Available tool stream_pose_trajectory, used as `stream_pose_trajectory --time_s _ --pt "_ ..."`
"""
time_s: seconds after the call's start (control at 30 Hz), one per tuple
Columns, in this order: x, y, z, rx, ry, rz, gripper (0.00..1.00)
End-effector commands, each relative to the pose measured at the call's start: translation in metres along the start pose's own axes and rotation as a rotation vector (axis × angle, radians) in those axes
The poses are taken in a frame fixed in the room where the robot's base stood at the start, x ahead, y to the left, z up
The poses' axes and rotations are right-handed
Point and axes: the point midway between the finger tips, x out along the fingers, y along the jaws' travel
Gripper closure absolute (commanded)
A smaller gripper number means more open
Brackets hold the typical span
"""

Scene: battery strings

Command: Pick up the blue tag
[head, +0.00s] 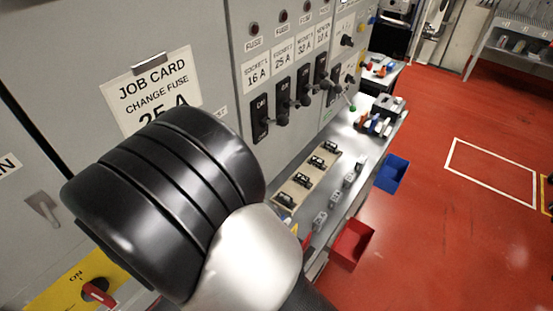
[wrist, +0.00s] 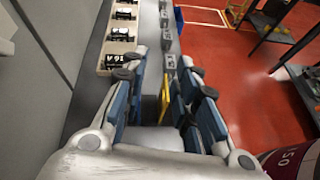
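My gripper (wrist: 165,78) shows in the wrist view with its two dark-tipped, blue-sided fingers spread apart. It is open, with nothing visibly held, over the narrow bench (wrist: 148,48). In the head view my own arm hides it. I cannot pick out the blue tag for certain. Small coloured pieces, some blue, stand in a group (head: 375,124) at the far end of the bench in the head view, too small to tell apart. A yellow piece (wrist: 164,97) shows between the fingers, lower down; I cannot tell what it is.
A wooden tray (head: 287,212) of black fuse carriers lies along the panel, beside a row of grey blocks (head: 349,179). A red bin (head: 352,243) and a blue bin (head: 391,173) hang on the bench's outer edge. Switches (head: 282,101) project from the panel. The red floor at right is mostly clear.

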Motion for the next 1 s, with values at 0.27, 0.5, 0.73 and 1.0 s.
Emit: stream_pose_trajectory --time_s 0.27,0.5,0.73,1.0 --pt "-0.004 0.017 -0.039 -0.137 -0.042 0.105 0.72" --pt "0.019 0.012 -0.086 -0.137 -0.041 0.103 0.72" --pt "0.044 0.013 -0.098 -0.130 -0.040 0.101 0.72" --pt "0.067 0.015 -0.097 -0.131 -0.040 0.099 0.72"
